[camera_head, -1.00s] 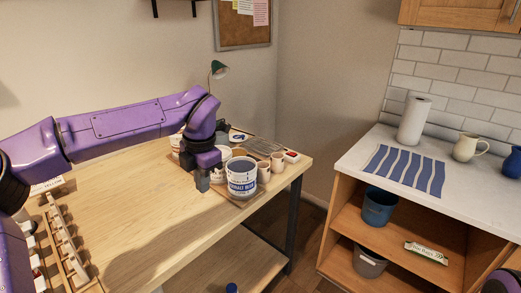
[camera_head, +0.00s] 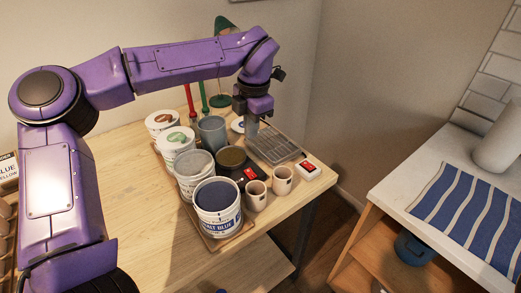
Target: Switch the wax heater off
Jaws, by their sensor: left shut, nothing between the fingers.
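What looks like the wax heater (camera_head: 231,156) is a dark round pot with a brownish surface among the tubs on the table. A red switch on a black housing (camera_head: 250,173) shows at its front right. I cannot tell the switch's position. A second red switch sits on a small white box (camera_head: 308,170) near the table's right edge. My left gripper (camera_head: 252,133) is shut and empty, pointing down behind and right of the pot, beside the wire rack. It appears apart from both switches. My right gripper is out of view.
A cobalt blue tub (camera_head: 217,205), a grey-topped tub (camera_head: 194,173) and two small cups (camera_head: 256,195) crowd the front. A wire rack (camera_head: 275,148) lies right of my gripper. A green lamp (camera_head: 222,100) stands behind. The table's left front is clear.

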